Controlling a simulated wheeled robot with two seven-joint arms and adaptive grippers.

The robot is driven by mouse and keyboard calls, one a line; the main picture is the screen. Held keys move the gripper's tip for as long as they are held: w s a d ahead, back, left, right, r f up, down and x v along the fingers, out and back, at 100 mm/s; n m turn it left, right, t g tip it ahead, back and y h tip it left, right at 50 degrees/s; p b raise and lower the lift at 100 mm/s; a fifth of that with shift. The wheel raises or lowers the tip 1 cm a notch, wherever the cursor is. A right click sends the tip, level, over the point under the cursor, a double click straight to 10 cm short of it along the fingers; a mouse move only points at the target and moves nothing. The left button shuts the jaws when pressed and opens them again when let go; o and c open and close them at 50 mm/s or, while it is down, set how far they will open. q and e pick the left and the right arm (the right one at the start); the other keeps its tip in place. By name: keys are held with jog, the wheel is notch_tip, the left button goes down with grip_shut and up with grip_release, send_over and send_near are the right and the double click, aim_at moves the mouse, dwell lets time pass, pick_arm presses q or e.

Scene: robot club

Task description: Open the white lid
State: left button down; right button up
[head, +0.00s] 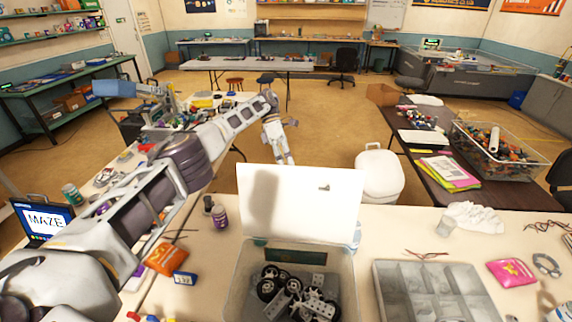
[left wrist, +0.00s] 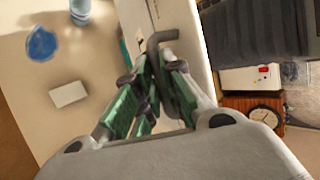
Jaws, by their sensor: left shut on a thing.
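The white lid (head: 290,205) stands raised, close to upright, at the back edge of a clear bin (head: 238,285) holding black wheels and grey parts. A small dark mark shows on its near face. My left arm reaches over from the left, and the left gripper (head: 286,158) is just behind the lid's top edge, its fingertips hidden there. In the left wrist view, the green-padded fingers (left wrist: 150,88) are shut around a dark bent handle (left wrist: 160,42) beside the white lid panel (left wrist: 182,30). My right gripper is not in view.
A grey compartment tray (head: 430,268) lies right of the bin. A purple bottle (head: 220,217), an orange bag (head: 165,259) and a laptop (head: 45,218) are to the left. A white container (head: 380,175) stands behind the table. Bare tabletop shows around the bin.

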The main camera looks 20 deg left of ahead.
pick_arm(q)
jog(key=shift+s+f, duration=0.1)
jog(key=shift+f, duration=0.4)
jog(key=c, duration=1.7)
grip_release()
jog(key=shift+o, duration=0.9)
jog(key=shift+w, duration=0.25)
jog(key=shift+s+r, duration=0.1)
jog(key=shift+r, duration=0.2)
jog(key=shift+r, duration=0.1)
notch_tip(320, 180, up, 9)
jog(key=shift+r, duration=0.2)
